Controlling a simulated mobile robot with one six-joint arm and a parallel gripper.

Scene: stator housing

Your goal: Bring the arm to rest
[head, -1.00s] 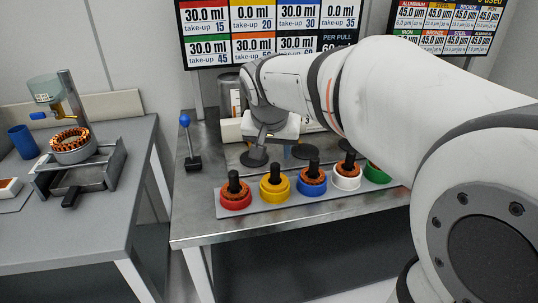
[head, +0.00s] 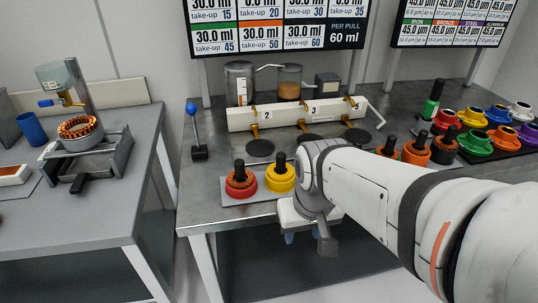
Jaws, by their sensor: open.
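My white arm reaches in from the lower right in the head view. My gripper (head: 307,238) hangs at the front edge of the middle bench, with its fingers pointing down. It is open, and I see nothing between its fingers. Just behind it on a grey tray (head: 232,199) stand a red holder (head: 240,188) with a copper-wound stator and a black post, and a yellow holder (head: 281,182). The rest of the row is hidden behind my arm.
A white numbered dispenser bar (head: 285,115) with black pads stands behind the tray. A blue-knobbed lever (head: 193,116) is at left. Colored cups (head: 477,142) and several stators fill the right. The left table (head: 70,225) holds a fixture with a stator.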

